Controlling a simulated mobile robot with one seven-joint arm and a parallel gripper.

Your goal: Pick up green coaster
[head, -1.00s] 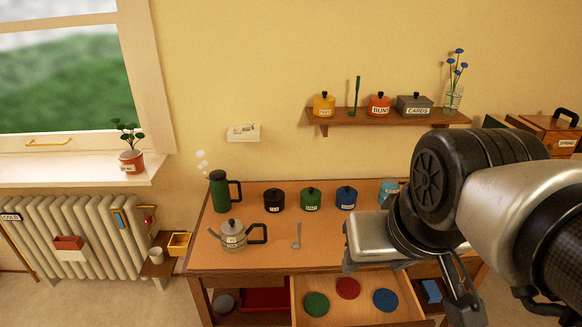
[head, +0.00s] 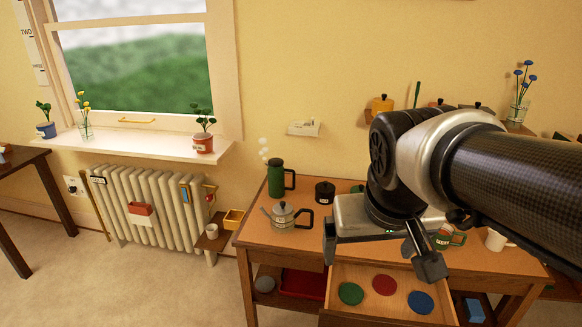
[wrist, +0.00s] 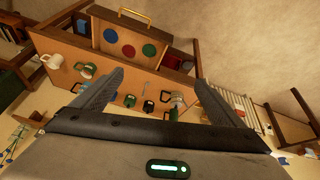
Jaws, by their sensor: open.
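The green coaster (head: 350,293) is a flat round disc lying in the open drawer (head: 397,314) of the desk, at the left of a red coaster (head: 384,285) and a blue coaster (head: 421,302). In the wrist view the green coaster (wrist: 149,50) is at the right end of the row, beyond the fingertips. My gripper (head: 380,254) is open and empty, apart from the coasters. Its two spread fingers also show in the wrist view (wrist: 158,76).
My arm hides part of the desk and wall shelf. A red tray (head: 302,284) lies under the desktop. Floor at the left is open.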

